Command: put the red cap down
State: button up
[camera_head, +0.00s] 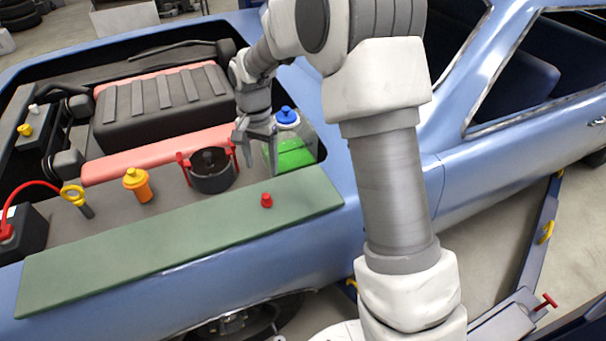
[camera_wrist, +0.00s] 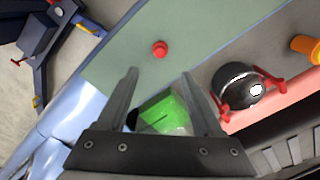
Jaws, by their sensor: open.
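The small red cap (camera_head: 266,201) stands on the green mat (camera_head: 130,257) laid along the car's fender. It also shows in the wrist view (camera_wrist: 160,48), beyond the fingertips and apart from them. My gripper (camera_head: 260,167) is open with nothing between its fingers. It hangs over the engine bay, beside the clear tank of green liquid (camera_head: 294,155), behind the cap. In the wrist view, the tank's green liquid (camera_wrist: 166,113) shows between the fingers. The tank carries a blue cap (camera_head: 286,115) in the head view.
A dark round pot with red clamps (camera_head: 211,171) stands left of the gripper. Farther left are an orange-capped filler (camera_head: 138,184), a yellow ring handle (camera_head: 73,195) and a battery with a red cable (camera_head: 20,230). Most of the mat is bare.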

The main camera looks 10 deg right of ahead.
jog(key=s+d+r+n+t, duration=0.1)
jog(key=s+d+r+n, duration=0.15)
jog(key=s+r, duration=0.35)
jog(key=s+d+r+n+t, duration=0.1)
jog(key=s+d+r+t, duration=0.1)
jog(key=s+d+r, duration=0.45)
jog(key=s+r+n+t, duration=0.1)
jog(key=s+r, duration=0.1)
jog(key=s, duration=0.5)
jog(key=s+d+r+n+t, duration=0.1)
jog(key=s+r+n, duration=0.1)
jog(key=s, duration=0.5)
jog(key=shift+s+d+r+t, duration=0.3)
jog(key=shift+s+r, duration=0.1)
jog(key=shift+r, duration=0.3)
jog(key=shift+c, duration=0.3)
